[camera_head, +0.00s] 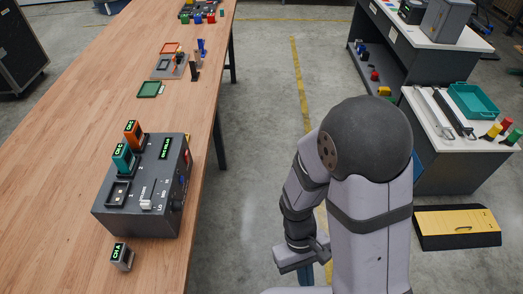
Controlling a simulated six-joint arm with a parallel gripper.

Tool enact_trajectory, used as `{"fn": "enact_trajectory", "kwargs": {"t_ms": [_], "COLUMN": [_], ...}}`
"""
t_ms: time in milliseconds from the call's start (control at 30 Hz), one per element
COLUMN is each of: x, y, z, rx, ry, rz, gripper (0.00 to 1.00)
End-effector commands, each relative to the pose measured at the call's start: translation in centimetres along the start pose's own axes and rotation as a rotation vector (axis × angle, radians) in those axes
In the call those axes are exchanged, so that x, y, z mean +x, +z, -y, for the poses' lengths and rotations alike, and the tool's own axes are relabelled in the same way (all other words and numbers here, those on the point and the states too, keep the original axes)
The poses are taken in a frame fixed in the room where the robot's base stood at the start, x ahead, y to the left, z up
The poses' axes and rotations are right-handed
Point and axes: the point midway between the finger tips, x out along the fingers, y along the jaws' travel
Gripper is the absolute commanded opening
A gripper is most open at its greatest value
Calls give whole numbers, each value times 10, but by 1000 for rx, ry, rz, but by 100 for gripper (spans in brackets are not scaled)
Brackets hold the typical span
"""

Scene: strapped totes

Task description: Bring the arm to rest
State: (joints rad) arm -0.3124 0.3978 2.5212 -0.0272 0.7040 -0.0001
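My arm is in the lower right of the head view, folded beside the wooden table and over the floor. My gripper (302,257) hangs low at the end of the forearm, to the right of the table's edge and apart from everything on it. Its fingers are too small and partly hidden to tell whether they are open or shut. No held object can be made out.
A dark grey box (163,210) on the wooden table (95,180) holds a teal module (123,157) and an orange module (133,134). A loose grey module (122,257) lies in front. A white-topped bench (450,135) stands right; a yellow-black step (458,227) is on the floor.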

Motion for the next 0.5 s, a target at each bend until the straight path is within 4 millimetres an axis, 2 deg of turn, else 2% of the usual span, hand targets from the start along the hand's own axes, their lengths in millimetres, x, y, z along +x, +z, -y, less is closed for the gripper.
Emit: {"fn": "enact_trajectory", "kwargs": {"t_ms": [33, 300, 500], "x": [-15, -82, -114], "y": [-2, -22, -26], "z": [-3, -33, -56], "rx": [40, 201, 290], "ry": [-21, -71, -79], "rz": [-46, -331, -461], "gripper": [0, 0, 0]}}
